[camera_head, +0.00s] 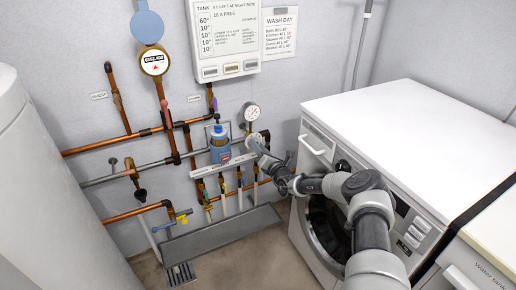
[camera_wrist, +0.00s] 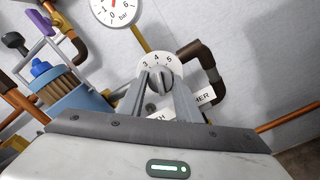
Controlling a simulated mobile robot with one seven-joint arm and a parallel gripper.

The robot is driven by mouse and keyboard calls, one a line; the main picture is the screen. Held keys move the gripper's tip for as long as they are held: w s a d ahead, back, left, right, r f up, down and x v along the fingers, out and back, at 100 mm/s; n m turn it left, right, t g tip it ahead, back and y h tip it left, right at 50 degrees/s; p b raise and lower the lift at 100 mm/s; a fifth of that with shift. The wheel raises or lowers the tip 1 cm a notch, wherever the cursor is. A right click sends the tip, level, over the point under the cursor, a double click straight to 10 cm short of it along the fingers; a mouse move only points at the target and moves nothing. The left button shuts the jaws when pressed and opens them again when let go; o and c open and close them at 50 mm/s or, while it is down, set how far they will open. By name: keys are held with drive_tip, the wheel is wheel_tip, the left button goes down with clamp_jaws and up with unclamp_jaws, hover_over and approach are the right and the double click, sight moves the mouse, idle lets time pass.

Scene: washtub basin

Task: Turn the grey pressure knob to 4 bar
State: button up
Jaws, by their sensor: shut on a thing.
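The grey pressure knob (camera_wrist: 159,84) sits in front of a white round dial (camera_wrist: 158,59) in the wrist view. The figures 3, 4 and 5 show along the dial's upper edge. My gripper (camera_wrist: 161,82) is shut on the knob, one finger on each side. The knob's pointer mark is too small to read. In the head view my gripper (camera_head: 257,147) is at the pipework on the wall and hides the knob. A round white pressure gauge (camera_head: 251,112) marked bar is just above it. The gauge also shows, cut off, in the wrist view (camera_wrist: 120,9); its exact reading is unclear.
A blue filter housing (camera_head: 220,150) stands close to the left of my gripper. Copper and grey pipes with valves run along the wall. A white washing machine (camera_head: 385,120) is close on the right. A grey trough (camera_head: 225,231) lies below.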

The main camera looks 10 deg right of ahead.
idle(0.3)
drive_tip(key=o, duration=1.1)
drive_tip(key=shift+c, duration=0.2)
drive_tip(key=p+v, duration=0.5)
drive_tip(key=v, duration=1.2)
drive_tip(key=shift+s, duration=0.2)
drive_tip(key=shift+r, duration=0.1)
